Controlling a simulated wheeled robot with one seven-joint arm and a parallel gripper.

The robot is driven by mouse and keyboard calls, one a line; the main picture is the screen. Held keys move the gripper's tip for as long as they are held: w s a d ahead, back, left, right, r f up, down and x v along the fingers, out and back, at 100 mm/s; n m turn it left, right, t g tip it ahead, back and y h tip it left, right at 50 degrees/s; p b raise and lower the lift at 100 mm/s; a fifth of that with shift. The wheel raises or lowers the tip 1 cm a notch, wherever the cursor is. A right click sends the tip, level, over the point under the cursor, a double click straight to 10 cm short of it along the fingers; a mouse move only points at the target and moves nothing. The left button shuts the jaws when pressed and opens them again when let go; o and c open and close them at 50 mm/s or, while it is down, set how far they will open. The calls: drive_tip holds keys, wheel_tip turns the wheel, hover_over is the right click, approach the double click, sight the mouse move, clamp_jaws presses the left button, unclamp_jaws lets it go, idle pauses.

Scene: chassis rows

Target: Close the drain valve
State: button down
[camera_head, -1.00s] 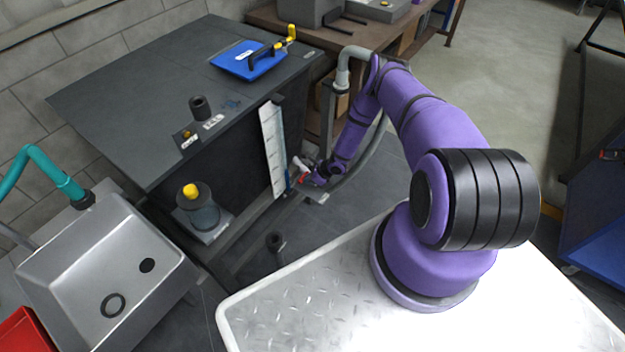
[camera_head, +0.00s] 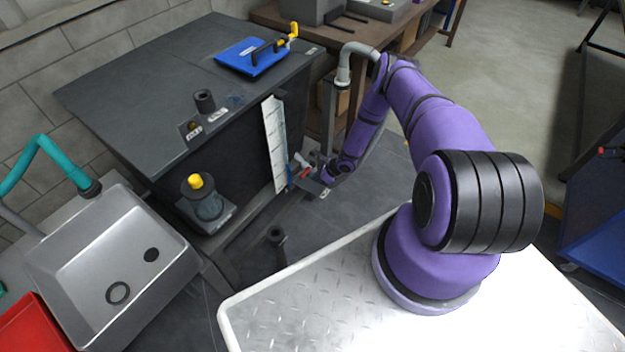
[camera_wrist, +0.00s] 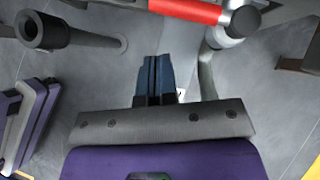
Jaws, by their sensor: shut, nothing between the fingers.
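The drain valve shows as a red lever handle (camera_wrist: 190,10) on a grey metal body (camera_wrist: 238,22) at the top of the wrist view, with the handle partly cut off by the frame edge. The handle reaches left from the body. In the head view the small red handle (camera_head: 304,173) sits low beside the dark cabinet, by its white gauge strip. My gripper (camera_wrist: 156,62) has its dark blue fingers shut together and empty. In the wrist view the fingertips lie below the red handle, apart from it in the picture. My wrist partly hides the valve area in the head view.
A black upright pipe stub (camera_wrist: 42,32) stands at the wrist view's upper left. The dark cabinet (camera_head: 150,85) carries a blue tray (camera_head: 238,58). A grey pipe (camera_head: 345,65) bends down beside my arm. A steel sink (camera_head: 110,255) stands at left.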

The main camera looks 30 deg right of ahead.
drive_tip(key=s+a+v, duration=0.1)
drive_tip(key=v, duration=0.8)
drive_tip(key=shift+s+a+r, duration=0.2)
drive_tip(key=shift+s+r, duration=0.2)
drive_tip(key=shift+s, duration=0.05)
